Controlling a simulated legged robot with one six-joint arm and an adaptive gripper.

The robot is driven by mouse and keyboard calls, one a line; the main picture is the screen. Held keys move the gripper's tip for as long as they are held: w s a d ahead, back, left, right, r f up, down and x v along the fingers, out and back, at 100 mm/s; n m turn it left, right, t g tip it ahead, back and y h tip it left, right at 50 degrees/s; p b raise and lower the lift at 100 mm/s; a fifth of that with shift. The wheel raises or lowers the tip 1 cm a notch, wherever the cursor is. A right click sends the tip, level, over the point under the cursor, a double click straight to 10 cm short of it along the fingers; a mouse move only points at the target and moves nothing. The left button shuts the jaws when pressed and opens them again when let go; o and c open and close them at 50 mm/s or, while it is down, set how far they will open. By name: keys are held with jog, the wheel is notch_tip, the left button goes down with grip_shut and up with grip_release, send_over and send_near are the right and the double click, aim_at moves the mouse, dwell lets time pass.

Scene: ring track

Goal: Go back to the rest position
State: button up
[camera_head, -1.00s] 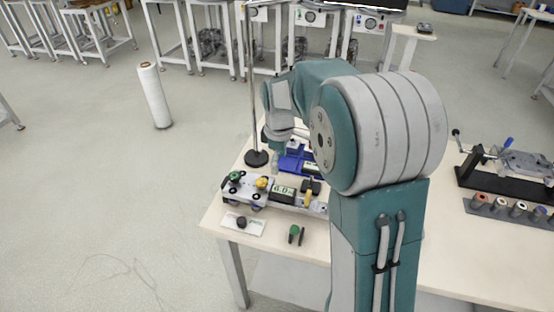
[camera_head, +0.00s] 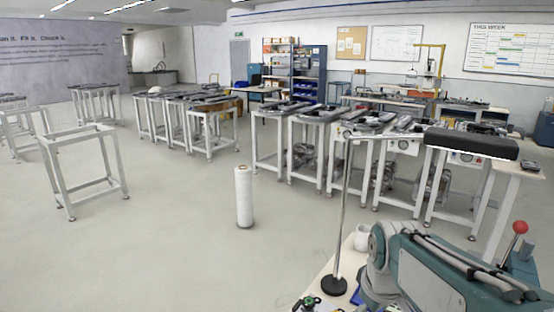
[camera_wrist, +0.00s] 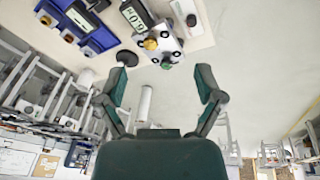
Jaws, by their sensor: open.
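My gripper (camera_wrist: 162,78) shows in the wrist view with its two dark green fingers spread wide apart. It is open, with nothing between the fingertips. In the head view my teal and grey arm lies low at the lower right, over the table, and my gripper cannot be made out there. In the wrist view the table (camera_wrist: 222,15) is at the top, apart from the fingers. On it are a metal fixture (camera_wrist: 168,45) with yellow and green knobs, a digital display (camera_wrist: 138,14) and a blue holder (camera_wrist: 85,38).
A stand with a thin pole (camera_head: 344,215) and black round base rises from the table close to my arm. A white mug (camera_head: 361,238) is beside it. A white roll (camera_head: 243,197) stands on the floor.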

jog(key=s+a+r+m+t, duration=0.1)
jog(key=s+m, duration=0.4)
jog(key=s, duration=0.8)
jog(key=shift+a+m+t, duration=0.3)
jog(key=shift+a+t, duration=0.05)
jog(key=shift+t, duration=0.55)
jog(key=shift+w+r, duration=0.1)
dwell(0.7)
